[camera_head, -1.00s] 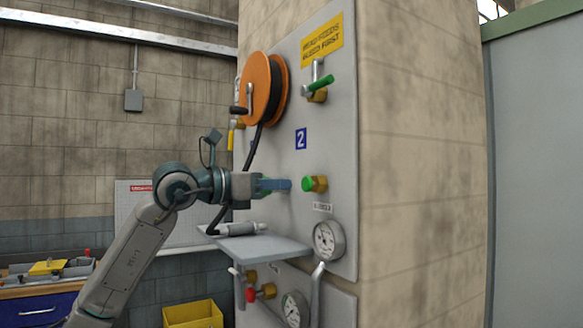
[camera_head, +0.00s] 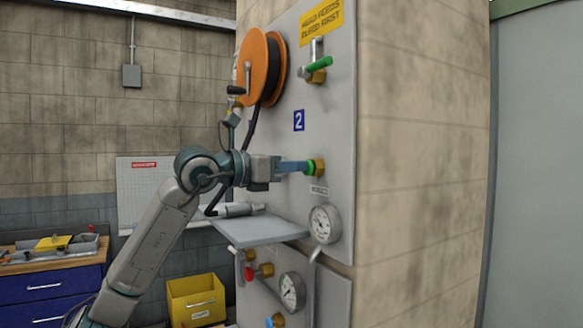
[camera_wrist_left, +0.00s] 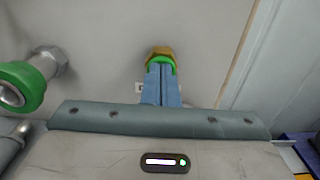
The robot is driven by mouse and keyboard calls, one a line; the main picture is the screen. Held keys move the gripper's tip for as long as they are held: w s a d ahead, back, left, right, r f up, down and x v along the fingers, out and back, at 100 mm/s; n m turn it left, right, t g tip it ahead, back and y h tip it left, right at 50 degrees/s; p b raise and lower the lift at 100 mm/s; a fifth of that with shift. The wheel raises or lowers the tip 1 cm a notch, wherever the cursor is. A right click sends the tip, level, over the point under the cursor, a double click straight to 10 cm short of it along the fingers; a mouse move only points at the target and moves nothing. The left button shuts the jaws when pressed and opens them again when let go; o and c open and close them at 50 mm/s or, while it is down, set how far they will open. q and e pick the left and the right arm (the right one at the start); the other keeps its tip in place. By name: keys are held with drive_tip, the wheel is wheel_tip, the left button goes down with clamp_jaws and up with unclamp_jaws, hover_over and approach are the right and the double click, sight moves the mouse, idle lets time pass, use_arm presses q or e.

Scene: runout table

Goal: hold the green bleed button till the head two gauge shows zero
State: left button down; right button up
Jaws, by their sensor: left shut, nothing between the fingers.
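The green bleed button (camera_head: 312,166) sits in a brass fitting on the grey panel (camera_head: 285,190), below the blue "2" sign (camera_head: 299,121). My left gripper (camera_head: 304,167) is shut and empty, its blue fingertips at the button's face. In the left wrist view the shut fingers (camera_wrist_left: 162,75) overlap the green button (camera_wrist_left: 160,59) and hide most of it; they look touching, but how far it is pressed cannot be told. A round gauge (camera_head: 322,224) is below the button; its needle is too small to read surely. My right gripper is not in view.
A grey shelf (camera_head: 258,232) juts out under my left gripper. A green-handled valve (camera_head: 318,64) and an orange hose reel (camera_head: 260,70) are above. A second gauge (camera_head: 291,292) and a red knob (camera_head: 250,273) are lower. A yellow bin (camera_head: 196,299) stands below left.

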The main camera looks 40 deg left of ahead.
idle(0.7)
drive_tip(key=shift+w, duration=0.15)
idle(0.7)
